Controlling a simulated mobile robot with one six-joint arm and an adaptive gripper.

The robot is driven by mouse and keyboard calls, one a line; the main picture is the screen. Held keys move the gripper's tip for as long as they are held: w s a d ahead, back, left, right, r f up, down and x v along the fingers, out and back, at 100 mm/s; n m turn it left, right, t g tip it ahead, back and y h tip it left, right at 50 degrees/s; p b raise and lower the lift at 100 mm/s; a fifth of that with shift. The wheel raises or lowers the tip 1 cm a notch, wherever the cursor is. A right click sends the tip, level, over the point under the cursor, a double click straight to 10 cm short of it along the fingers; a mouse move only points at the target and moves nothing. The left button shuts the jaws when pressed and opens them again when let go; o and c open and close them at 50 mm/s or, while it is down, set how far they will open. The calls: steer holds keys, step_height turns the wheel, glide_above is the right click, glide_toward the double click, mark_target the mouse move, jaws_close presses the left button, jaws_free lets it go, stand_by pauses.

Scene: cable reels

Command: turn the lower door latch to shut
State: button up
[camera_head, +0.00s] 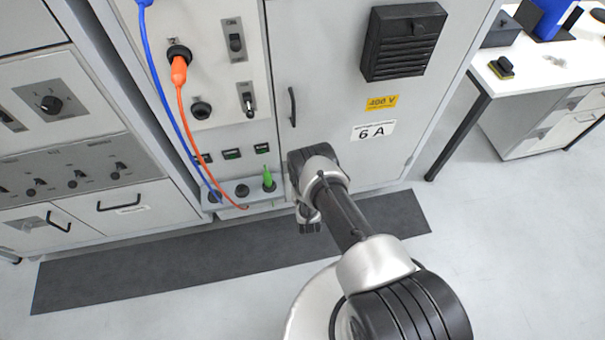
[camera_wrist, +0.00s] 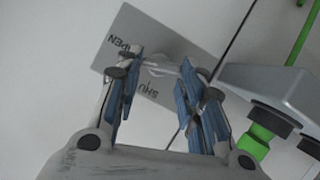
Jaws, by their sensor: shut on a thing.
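The lower door latch (camera_wrist: 163,70) shows in the wrist view as a small pale metal piece on a grey plate (camera_wrist: 182,38) marked OPEN and SHUT. The plate looks tilted in this view. My gripper (camera_wrist: 162,64) has its blue-padded fingers on either side of the latch and is shut on it. The fingers partly cover the latch and the lettering, so I cannot tell its exact angle. In the head view my gripper (camera_head: 308,222) is low by the door's left edge, and my arm hides the latch.
The cabinet door (camera_head: 340,80) has a black handle (camera_head: 292,106) and a vent (camera_head: 404,41). Left of the gripper are a socket ledge (camera_head: 236,189), a green plug (camera_head: 268,180) and hanging blue and orange cables (camera_head: 185,115). A dark mat (camera_head: 150,265) lies below; floor to the right is clear.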

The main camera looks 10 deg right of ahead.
steer(key=shift+a+f+n+t+h, duration=0.2)
steer(key=shift+n+h, duration=0.45)
steer(key=shift+n, duration=0.3)
steer(key=shift+a+f+n+t+h, duration=0.1)
steer(key=shift+n+t+h, duration=0.1)
steer(key=shift+n+h, duration=0.6)
steer(key=shift+a+f+n+t+h, duration=0.15)
steer(key=shift+n+h, duration=0.3)
steer(key=shift+n, duration=0.7)
steer(key=o, duration=1.1)
steer(key=shift+c, duration=0.2)
steer(key=v, duration=1.2)
steer(key=shift+s, duration=0.15)
